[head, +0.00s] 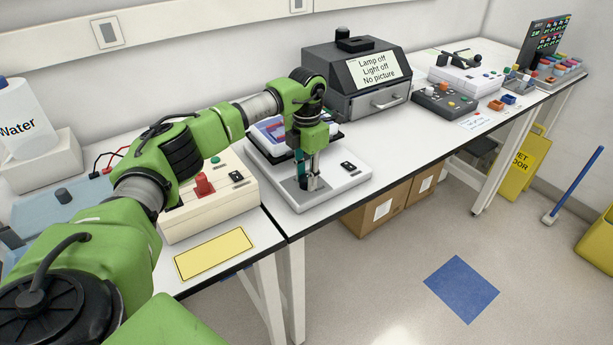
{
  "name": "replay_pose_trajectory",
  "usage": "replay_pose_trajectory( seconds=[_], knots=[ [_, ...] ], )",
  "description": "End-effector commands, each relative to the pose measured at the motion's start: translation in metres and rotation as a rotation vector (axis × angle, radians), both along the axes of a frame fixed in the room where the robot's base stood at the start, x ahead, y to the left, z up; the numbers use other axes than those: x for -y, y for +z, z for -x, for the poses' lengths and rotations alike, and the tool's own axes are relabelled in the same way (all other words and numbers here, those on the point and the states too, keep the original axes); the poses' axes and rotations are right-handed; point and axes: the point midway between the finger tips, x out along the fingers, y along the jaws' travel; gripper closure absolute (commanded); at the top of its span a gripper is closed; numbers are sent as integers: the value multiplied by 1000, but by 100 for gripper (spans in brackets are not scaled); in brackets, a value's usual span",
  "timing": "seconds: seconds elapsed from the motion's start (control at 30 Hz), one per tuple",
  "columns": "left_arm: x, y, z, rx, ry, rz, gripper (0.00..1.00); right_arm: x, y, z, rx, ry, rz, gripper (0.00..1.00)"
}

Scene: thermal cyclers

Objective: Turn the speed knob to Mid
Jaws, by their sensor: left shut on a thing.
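A tilted tray (268,131) with purple and blue contents sits on top of the device, partly behind my left arm. A small black switch (347,167) is on the device's right side. My right gripper is not in view.
A cream power box (225,208) with a red switch stands left of the device, close under my left arm. A dark imaging box (357,82) stands behind right. A yellow plate (214,254) lies at the bench's front edge. Bare bench lies right of the device.

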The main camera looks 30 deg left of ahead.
Motion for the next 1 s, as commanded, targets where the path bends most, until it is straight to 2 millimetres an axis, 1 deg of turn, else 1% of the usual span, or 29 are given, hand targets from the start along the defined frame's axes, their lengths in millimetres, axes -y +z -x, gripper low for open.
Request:
replay_pose_trajectory(
  seconds=[0.03, 0.07, 0.1, 0.43, 0.57, 0.67, 0.9, 1.0],
  knots=[
    [0, 2, -1, 5, 1, 1, 96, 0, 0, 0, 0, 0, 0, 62],
    [0, 2, -1, 5, 1, 1, 67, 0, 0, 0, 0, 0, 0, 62],
    [0, 1, -1, 4, 2, 0, 58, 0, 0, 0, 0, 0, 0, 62],
    [0, 1, 0, 2, 2, 0, 58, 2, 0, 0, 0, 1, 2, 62],
    [0, 10, -1, 3, 2, 0, 58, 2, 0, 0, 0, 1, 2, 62],
    [0, 26, -1, 5, 2, 1, 58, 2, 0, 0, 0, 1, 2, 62],
    [0, 79, -1, 6, 2, 0, 58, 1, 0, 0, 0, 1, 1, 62],
    [0, 97, -1, 5, 2, 0, 58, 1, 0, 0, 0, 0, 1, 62]
  ],
)
